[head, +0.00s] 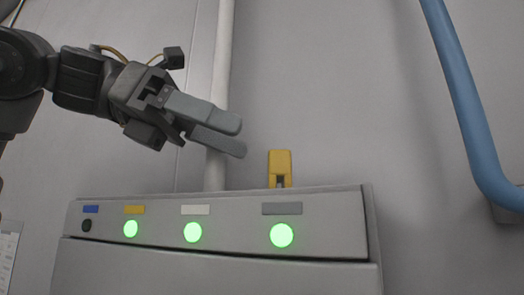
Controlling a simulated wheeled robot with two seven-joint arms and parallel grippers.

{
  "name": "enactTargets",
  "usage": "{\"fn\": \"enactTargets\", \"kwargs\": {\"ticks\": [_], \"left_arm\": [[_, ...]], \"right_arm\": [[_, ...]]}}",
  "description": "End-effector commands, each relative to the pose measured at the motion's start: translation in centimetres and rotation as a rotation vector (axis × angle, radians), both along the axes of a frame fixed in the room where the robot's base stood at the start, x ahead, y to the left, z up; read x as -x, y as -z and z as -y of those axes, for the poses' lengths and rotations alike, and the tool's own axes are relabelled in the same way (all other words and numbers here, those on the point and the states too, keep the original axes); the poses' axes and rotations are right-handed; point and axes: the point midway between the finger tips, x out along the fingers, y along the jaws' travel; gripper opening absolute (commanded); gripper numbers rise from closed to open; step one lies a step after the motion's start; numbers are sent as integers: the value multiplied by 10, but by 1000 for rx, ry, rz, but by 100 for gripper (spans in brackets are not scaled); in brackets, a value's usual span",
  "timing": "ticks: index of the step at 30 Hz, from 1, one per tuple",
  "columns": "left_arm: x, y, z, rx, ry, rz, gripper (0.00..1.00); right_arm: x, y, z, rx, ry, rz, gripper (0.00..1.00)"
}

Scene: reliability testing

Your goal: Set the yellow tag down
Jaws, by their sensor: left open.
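The yellow tag (280,163) stands upright on the top edge of the grey cabinet (210,262), toward its right side. A small dark notch shows at its lower end. My left gripper (232,136) comes in from the upper left, with its two grey fingers pointing right and slightly down. It is open, with a narrow gap between the fingers, and nothing shows between them. In the picture its fingertips are to the left of the tag and a little above it, apart from it. My right gripper is not in view.
The cabinet front has three lit green lights (192,232) and one dark button (86,226) under coloured labels. A white vertical pipe (221,60) runs behind my left gripper. A blue pipe (458,85) bends down at the right. A paper sheet (7,255) shows at the lower left.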

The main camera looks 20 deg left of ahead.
Motion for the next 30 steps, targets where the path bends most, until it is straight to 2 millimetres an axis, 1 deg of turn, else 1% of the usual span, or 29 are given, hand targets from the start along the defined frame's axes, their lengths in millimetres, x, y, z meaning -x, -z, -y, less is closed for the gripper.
{"fn": "enactTargets", "kwargs": {"ticks": [1,3,6,10,15,30], "left_arm": [[4,-6,-9,4,-2,0,63],[7,-12,-21,3,-2,1,63],[12,-17,-34,2,-3,0,63],[15,-20,-44,0,-1,-1,63],[16,-21,-48,-1,1,-1,63],[16,-21,-48,-1,1,-1,63]], "right_arm": [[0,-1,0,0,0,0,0],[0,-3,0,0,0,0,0],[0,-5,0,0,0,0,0],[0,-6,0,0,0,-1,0],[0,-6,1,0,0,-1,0],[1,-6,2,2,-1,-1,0]]}}
